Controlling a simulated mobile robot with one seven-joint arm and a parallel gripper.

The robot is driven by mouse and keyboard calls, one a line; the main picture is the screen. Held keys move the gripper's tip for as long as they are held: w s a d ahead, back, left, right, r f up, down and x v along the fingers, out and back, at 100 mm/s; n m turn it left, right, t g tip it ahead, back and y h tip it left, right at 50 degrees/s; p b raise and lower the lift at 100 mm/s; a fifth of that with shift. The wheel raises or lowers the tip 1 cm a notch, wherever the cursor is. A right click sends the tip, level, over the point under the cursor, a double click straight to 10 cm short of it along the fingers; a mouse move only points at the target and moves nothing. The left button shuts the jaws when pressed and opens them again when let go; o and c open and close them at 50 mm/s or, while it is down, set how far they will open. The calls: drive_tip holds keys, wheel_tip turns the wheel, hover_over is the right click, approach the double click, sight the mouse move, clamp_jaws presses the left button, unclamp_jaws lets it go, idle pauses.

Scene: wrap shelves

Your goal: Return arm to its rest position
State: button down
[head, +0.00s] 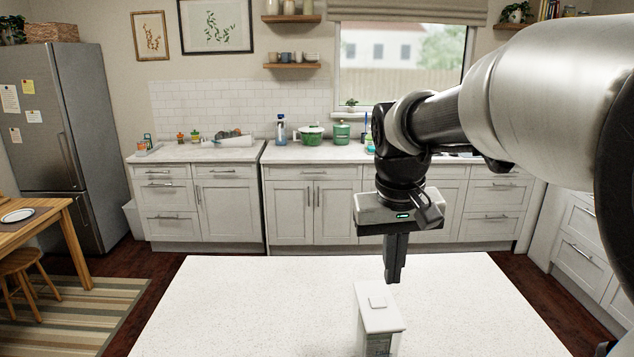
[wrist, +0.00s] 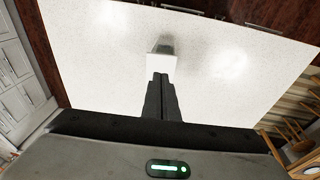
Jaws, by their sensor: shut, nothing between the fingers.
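My gripper (head: 393,279) points straight down above the white counter, with its two dark fingers pressed together and nothing between them. In the wrist view the shut fingers (wrist: 160,80) reach toward a small white box-like carton (wrist: 165,66) on the counter. In the head view the carton (head: 380,312) stands upright near the counter's front, just below and in front of my gripper. A small gap shows between fingertips and carton in the head view.
The white island counter (head: 230,310) is otherwise clear. Behind it, a back counter (head: 205,152) bears green pots (head: 312,135), a bottle (head: 281,130) and small items. A fridge (head: 70,130) and wooden table (head: 38,222) stand at left.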

drive_tip(key=s+f+t, duration=0.1)
drive_tip(key=s+t, duration=0.2)
drive_tip(key=s, duration=1.3)
drive_tip(key=shift+d+t+y, duration=0.2)
drive_tip(key=shift+t+y, duration=0.2)
drive_tip(key=shift+f, duration=0.1)
